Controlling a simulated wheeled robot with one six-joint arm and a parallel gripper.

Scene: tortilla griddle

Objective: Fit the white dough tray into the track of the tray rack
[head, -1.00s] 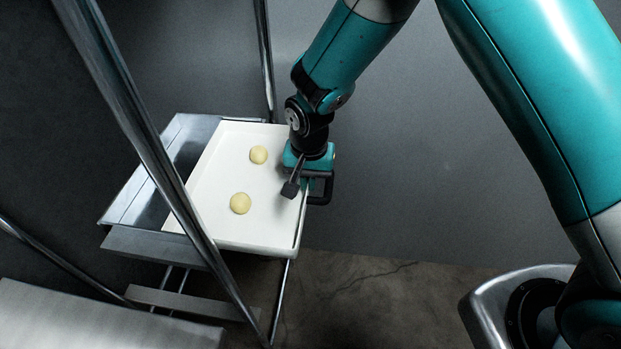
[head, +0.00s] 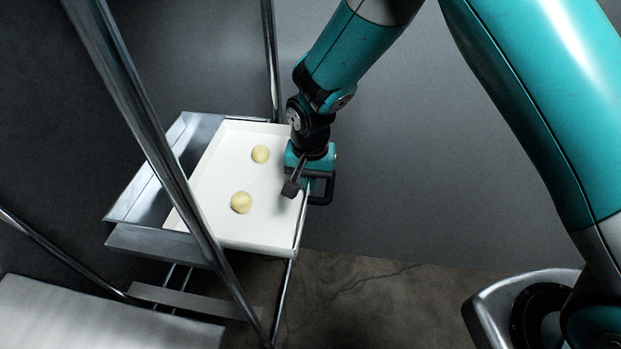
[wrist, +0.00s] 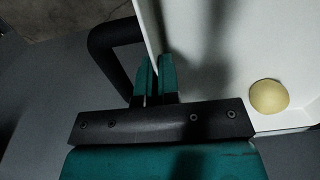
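The white dough tray (head: 272,213) is a shallow square tray with two pale dough balls (head: 241,202). In the head view it lies level at the rack, its left part between the posts of the tray rack (head: 165,150) and its right part sticking out. The tray's seating on the track is hidden beneath it. My gripper (head: 302,182) is at the tray's right wall. In the wrist view the two teal fingers (wrist: 155,65) stand close together on either side of the tray's white wall (wrist: 145,28), pinching it. One dough ball (wrist: 269,96) shows there too.
A grey metal tray (head: 133,200) sits in the rack to the left, partly under the white tray. Metal rails and a flat metal surface (head: 90,315) lie lower left. A wall is behind; bare floor (head: 370,290) is clear at lower middle.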

